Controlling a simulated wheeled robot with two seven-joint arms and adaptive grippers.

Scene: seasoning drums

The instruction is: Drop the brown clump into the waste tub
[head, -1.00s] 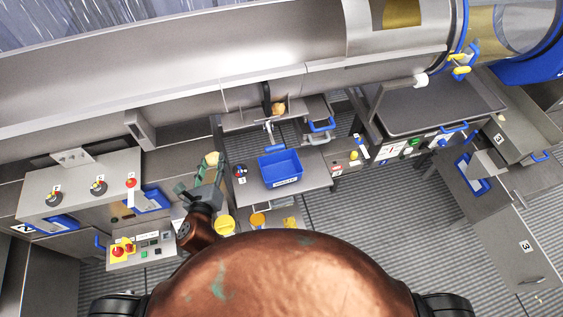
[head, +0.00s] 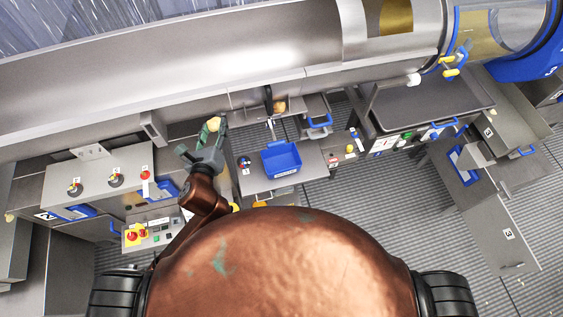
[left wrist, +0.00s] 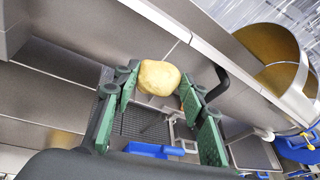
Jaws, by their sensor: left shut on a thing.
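My left gripper (head: 204,134) is shut on a rounded yellow-tan lump (head: 212,124), held up left of the blue tub. In the left wrist view the lump (left wrist: 158,77) sits between the green fingertips (left wrist: 157,92). A smaller orange-brown clump (head: 279,106) sits beside a black lever at the machine's lower edge. I cannot tell from colour alone which of the two is the brown clump. The blue open tub (head: 282,158), probably the waste tub, stands on a grey stand and looks empty. Its rim shows partly in the left wrist view (left wrist: 150,150). My right gripper is out of view.
A control box with red and black knobs (head: 98,183) stands to the left. The long steel drum housing (head: 200,75) runs across the back. A grey-topped cart (head: 425,102) stands right of the stand.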

